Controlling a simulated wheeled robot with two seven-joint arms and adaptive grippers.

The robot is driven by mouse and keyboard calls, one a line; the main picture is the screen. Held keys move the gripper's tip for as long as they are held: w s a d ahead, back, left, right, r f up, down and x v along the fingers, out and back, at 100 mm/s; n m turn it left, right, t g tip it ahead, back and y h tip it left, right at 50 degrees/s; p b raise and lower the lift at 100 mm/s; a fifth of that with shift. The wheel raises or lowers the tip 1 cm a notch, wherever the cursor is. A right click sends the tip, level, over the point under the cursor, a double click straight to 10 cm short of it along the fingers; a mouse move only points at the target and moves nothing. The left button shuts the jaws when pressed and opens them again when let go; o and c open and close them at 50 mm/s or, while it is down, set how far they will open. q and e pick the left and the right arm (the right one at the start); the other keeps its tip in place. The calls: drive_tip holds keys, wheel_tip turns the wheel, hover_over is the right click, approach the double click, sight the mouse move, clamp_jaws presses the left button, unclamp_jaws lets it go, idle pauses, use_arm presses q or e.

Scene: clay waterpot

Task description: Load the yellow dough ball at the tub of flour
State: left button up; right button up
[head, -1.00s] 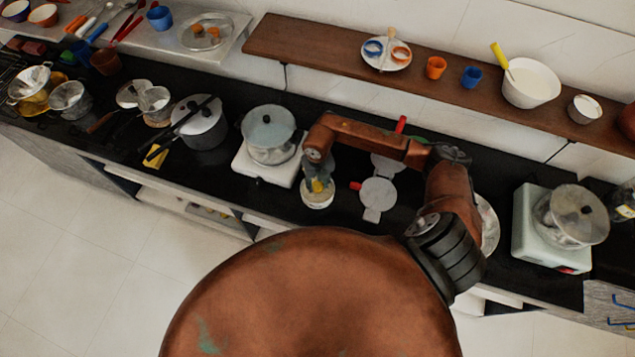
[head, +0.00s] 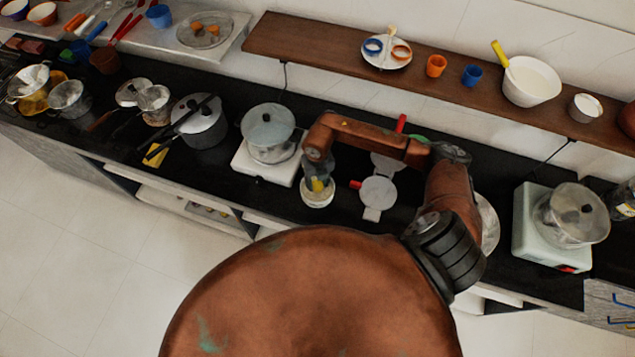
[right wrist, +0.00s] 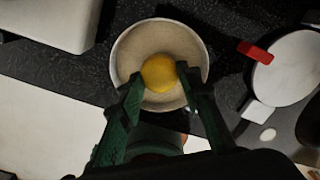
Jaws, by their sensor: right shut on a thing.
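The yellow dough ball (right wrist: 159,72) is between the fingertips of my right gripper (right wrist: 161,82), which is shut on it. The ball is over the middle of the round tub of flour (right wrist: 123,58); I cannot tell whether it touches the pale flour (right wrist: 150,42). In the head view the ball (head: 317,185) shows as a small yellow spot under my right gripper (head: 317,180), above the pale tub (head: 317,200) on the black counter. My left gripper is not in view.
A white stove with a lidded pot (head: 268,135) stands left of the tub. A round grey press with a red handle (head: 378,192) lies to its right. Another pot on a white base (head: 575,215) is farther right. A wooden shelf (head: 330,42) runs behind.

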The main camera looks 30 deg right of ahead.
sight(318, 188)
drive_tip(key=shift+f+b, duration=0.3)
drive_tip(key=shift+f, duration=0.15)
idle(1.1)
drive_tip(key=shift+s, duration=0.1)
wheel_tip(318, 188, up, 7)
drive_tip(key=p, duration=0.4)
idle(0.5)
drive_tip(key=shift+r, duration=0.1)
idle(0.5)
